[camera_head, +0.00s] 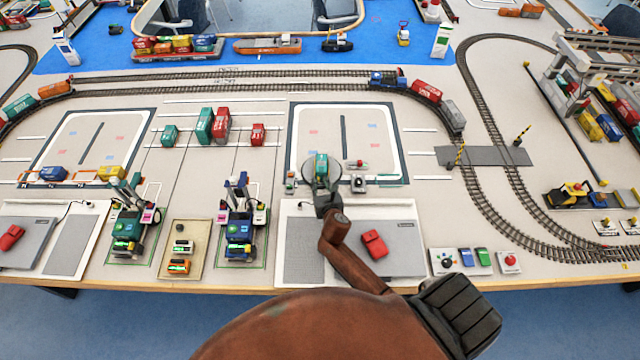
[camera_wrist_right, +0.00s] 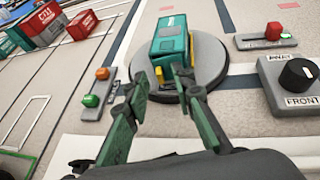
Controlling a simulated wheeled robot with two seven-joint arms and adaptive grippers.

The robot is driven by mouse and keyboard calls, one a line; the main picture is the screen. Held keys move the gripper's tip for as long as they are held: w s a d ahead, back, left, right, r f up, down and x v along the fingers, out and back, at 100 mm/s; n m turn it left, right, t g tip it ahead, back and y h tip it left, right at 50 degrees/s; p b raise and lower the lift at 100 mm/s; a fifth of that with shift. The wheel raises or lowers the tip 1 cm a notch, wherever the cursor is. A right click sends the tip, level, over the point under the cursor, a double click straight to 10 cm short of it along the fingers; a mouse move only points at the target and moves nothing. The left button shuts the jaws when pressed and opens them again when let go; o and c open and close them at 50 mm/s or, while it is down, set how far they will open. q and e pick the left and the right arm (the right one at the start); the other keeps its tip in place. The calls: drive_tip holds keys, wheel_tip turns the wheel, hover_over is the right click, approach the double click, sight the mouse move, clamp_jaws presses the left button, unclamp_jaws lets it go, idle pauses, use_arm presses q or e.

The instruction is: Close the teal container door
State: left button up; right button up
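The teal container (camera_head: 321,167) sits on a round grey turntable in the head view. In the right wrist view the teal container (camera_wrist_right: 172,36) stands on the grey disc (camera_wrist_right: 210,62), its near end facing my gripper. Yellow parts show low at that end and on its right side. The door's exact angle is hard to tell behind my fingers. My right gripper (camera_head: 323,192) is just in front of the container. In the wrist view my right gripper (camera_wrist_right: 163,84) is open, its two dark green fingers apart, with nothing held between them. My left gripper is not in view.
A black dial box (camera_wrist_right: 297,85) stands right of the disc, with a red-knob slider (camera_wrist_right: 272,32) behind it. Red and teal containers (camera_head: 213,125) stand farther left.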

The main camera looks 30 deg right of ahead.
drive_tip(key=shift+c, duration=0.2)
clamp_jaws()
drive_tip(key=shift+w+a+m+g+h, duration=0.25)
drive_tip(key=shift+w+m+g+h, duration=0.15)
drive_tip(key=shift+m+h, duration=0.5)
drive_tip(key=shift+w+m+g+h, duration=0.15)
drive_tip(key=shift+m+g+h, duration=0.15)
drive_tip(key=shift+m+h, duration=0.3)
